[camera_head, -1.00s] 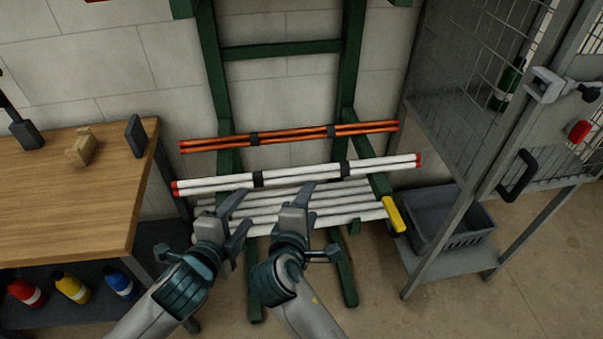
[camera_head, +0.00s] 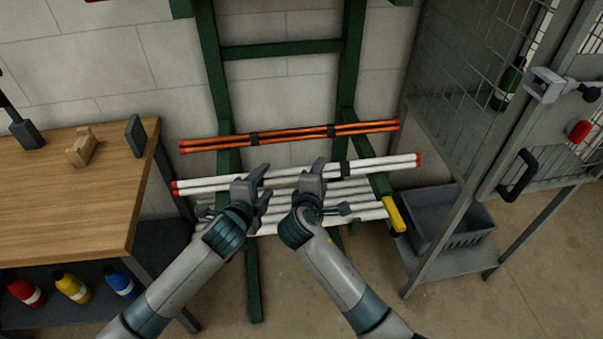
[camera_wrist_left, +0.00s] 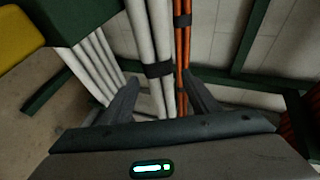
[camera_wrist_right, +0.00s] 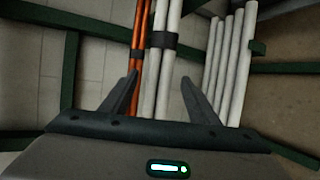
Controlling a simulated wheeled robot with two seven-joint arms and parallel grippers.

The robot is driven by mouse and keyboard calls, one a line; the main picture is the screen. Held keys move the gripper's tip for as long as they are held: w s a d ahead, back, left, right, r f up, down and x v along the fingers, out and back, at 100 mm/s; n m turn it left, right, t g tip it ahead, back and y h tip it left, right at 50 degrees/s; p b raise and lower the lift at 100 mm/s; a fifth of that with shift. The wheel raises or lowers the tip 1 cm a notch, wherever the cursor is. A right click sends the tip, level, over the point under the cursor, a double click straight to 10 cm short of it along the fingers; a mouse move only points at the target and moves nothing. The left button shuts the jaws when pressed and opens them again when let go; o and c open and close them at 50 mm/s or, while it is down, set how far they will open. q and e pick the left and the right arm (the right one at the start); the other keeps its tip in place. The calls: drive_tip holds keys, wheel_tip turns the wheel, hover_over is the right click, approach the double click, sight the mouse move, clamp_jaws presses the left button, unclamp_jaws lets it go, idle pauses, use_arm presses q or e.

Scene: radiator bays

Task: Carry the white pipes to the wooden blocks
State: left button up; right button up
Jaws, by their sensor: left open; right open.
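The white pipes (camera_head: 390,164), a strapped pair with red end caps, lie across the green rack in the head view. My left gripper (camera_head: 252,178) is open at the left part of the pair. My right gripper (camera_head: 313,172) is open near its middle. In the left wrist view the white pair (camera_wrist_left: 142,38) and the orange pipes behind it appear between the open fingers. In the right wrist view the white pair (camera_wrist_right: 161,65) also appears between the open fingers. Contact cannot be told. A light wooden block (camera_head: 82,150) stands on the wooden table at left.
Orange pipes (camera_head: 290,135) lie on the rack just behind the white pair. Several more white pipes (camera_head: 360,204) lie lower. A yellow-ended rack part (camera_head: 393,214) and a wire cage (camera_head: 465,90) stand at right. The wooden table (camera_head: 50,200) is mostly clear.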

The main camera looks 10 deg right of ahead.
use_arm(q)
drive_tip(key=shift+x, duration=0.8)
use_arm(e)
drive_tip(key=shift+x, duration=0.8)
use_arm(q)
clamp_jaws()
use_arm(e)
clamp_jaws()
